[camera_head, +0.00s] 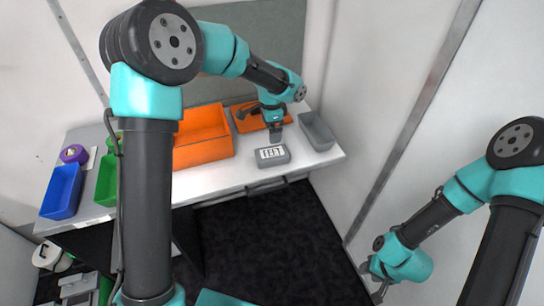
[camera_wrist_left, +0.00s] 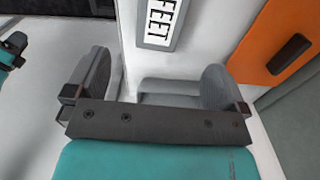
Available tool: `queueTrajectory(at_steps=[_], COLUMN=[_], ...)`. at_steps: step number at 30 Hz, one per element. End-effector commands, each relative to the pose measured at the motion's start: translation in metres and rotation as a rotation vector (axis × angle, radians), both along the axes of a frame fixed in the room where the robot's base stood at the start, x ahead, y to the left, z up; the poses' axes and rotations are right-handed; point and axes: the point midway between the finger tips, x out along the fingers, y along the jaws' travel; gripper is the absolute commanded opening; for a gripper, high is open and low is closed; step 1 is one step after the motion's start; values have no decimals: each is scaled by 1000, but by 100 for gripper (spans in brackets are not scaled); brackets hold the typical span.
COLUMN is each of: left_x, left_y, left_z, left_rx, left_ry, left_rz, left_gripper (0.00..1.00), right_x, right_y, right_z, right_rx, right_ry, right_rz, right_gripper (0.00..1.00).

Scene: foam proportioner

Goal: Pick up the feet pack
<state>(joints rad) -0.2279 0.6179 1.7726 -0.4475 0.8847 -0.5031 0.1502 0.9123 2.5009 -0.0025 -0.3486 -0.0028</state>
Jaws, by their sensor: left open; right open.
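The feet pack (camera_head: 272,156) is a small grey block with a white label reading FEET, lying on the white worktop near its front edge. It also shows at the top of the left wrist view (camera_wrist_left: 160,24), partly cut off by the frame. My left gripper (camera_head: 276,130) is just behind and above the pack in the head view. My right gripper (camera_head: 377,284) is open and empty at the lower right, away from the worktop.
An orange bin (camera_head: 204,137) stands left of the pack, and a grey bin (camera_head: 317,131) to its right. An orange panel (camera_head: 244,122) lies behind. A blue bin (camera_head: 62,191), a green bin (camera_head: 105,181) and a purple roll (camera_head: 74,154) are at the left. Worktop around the pack is clear.

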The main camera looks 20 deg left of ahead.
Motion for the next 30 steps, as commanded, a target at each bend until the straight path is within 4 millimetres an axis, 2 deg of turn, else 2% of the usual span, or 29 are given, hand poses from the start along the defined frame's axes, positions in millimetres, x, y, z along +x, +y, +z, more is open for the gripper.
queueTrajectory(at_steps=[3, 13, 17, 26, 30], left_x=[-1, 0, 0, 0, 1], left_y=[0, 0, 0, 0, -1], left_z=[-22, -74, -83, -84, -90], left_rx=[0, 0, -1, -1, 0], left_ry=[4, 2, 1, -1, 2], left_rz=[1, 1, 1, 1, 1], left_gripper=[100, 100, 100, 100, 100], right_x=[0, 0, 0, 0, 0], right_y=[0, 0, 0, 0, 0], right_z=[0, 0, 0, 0, 0], right_rx=[0, 0, 0, 0, 0], right_ry=[0, 0, 0, 0, 0], right_rz=[0, 0, 0, 0, 0], right_gripper=[43, 43, 43, 43, 43])
